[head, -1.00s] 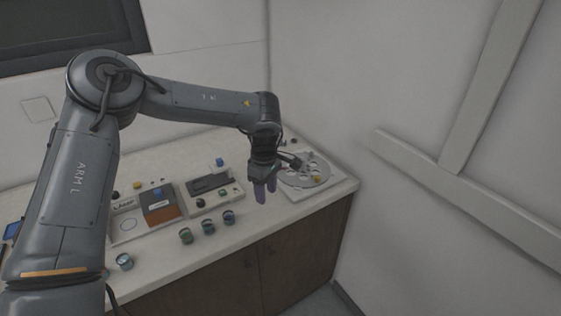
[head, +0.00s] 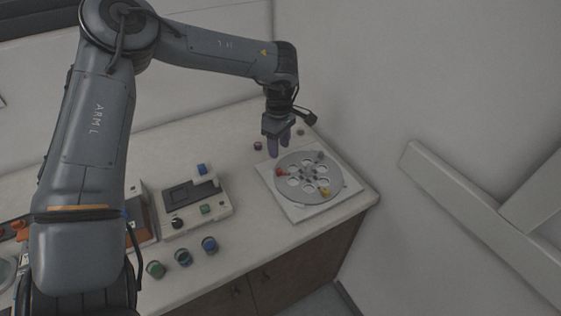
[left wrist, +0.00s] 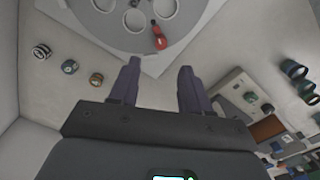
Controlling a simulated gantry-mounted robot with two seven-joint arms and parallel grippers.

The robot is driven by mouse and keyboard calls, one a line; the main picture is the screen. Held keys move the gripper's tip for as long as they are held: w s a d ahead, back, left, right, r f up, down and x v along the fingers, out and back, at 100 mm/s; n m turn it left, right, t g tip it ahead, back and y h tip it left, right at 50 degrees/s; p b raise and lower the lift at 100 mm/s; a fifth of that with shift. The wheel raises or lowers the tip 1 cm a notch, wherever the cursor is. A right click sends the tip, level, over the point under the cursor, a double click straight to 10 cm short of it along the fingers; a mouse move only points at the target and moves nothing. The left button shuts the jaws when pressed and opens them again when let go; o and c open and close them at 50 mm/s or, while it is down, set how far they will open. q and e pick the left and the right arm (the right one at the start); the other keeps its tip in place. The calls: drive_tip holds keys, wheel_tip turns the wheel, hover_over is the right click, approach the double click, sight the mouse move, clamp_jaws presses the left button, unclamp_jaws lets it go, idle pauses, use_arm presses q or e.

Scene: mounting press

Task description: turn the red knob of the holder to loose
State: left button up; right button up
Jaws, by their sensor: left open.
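The holder (head: 295,187) is a round grey disc with several round holes, on a pale square base at the right end of the counter. Its red knob (head: 281,171) sits near the disc's left rim. It also shows in the left wrist view (left wrist: 160,42), just beyond and between my fingertips. A yellow knob (head: 324,192) sits near the disc's front right rim. My left gripper (head: 279,148) points down above the back left edge of the holder, open and empty, apart from the red knob. My right gripper is not in view.
Small round items (left wrist: 69,66) lie beyond the holder. A wall closes off the right side.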

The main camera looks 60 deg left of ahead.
sight(279, 169)
use_arm(q)
wheel_tip(279, 169, down, 8)
drive_tip(key=shift+s+b, duration=0.15)
drive_tip(key=shift+b, duration=0.75)
drive_tip(key=shift+f, duration=0.7)
clamp_jaws()
